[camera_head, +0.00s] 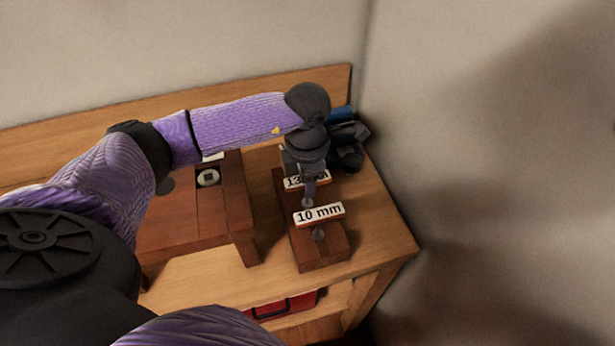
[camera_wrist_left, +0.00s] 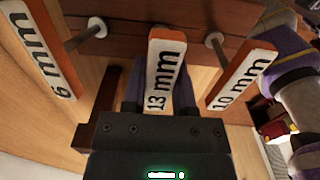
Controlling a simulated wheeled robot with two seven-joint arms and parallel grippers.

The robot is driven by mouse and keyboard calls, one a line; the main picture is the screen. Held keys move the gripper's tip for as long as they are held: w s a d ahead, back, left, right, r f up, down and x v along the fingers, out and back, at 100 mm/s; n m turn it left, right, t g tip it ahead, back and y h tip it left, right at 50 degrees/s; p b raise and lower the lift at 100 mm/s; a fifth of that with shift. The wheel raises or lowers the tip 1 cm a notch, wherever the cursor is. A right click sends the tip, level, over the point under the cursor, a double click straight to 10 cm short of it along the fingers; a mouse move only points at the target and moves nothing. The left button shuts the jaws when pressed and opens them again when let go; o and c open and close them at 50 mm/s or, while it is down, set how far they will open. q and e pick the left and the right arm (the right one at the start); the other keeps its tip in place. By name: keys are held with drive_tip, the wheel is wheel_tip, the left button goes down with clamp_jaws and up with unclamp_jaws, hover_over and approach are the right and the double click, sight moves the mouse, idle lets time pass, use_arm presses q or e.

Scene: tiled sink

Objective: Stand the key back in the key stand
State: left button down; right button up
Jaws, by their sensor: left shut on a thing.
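The key stand (camera_head: 322,253) is a dark reddish wooden block on the bench, and its edge also shows in the left wrist view (camera_wrist_left: 150,28). My left gripper (camera_wrist_left: 158,95) is shut on the 13 mm key (camera_wrist_left: 162,75), with its fingers on either side of the labelled handle. In the head view this gripper (camera_head: 308,180) is over the stand. The 13 mm key's shank is hidden in the wrist view, so I cannot tell whether it is seated. The 10 mm key (camera_head: 319,214) and the 6 mm key (camera_wrist_left: 42,48) stand on either side. My right gripper is out of view.
A low wooden piece (camera_head: 170,230) with a round inset stands to the left. Black and blue objects (camera_head: 347,148) lie behind the stand on the right. A red case (camera_head: 288,304) sits on the lower shelf. Walls close off the back and right.

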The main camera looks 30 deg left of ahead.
use_arm(q)
drive_tip(key=shift+f, duration=0.3)
drive_tip(key=shift+c, duration=1.6)
unclamp_jaws()
drive_tip(key=shift+r, duration=0.1)
wheel_tip(320, 180, up, 10)
drive_tip(key=shift+p, duration=0.65)
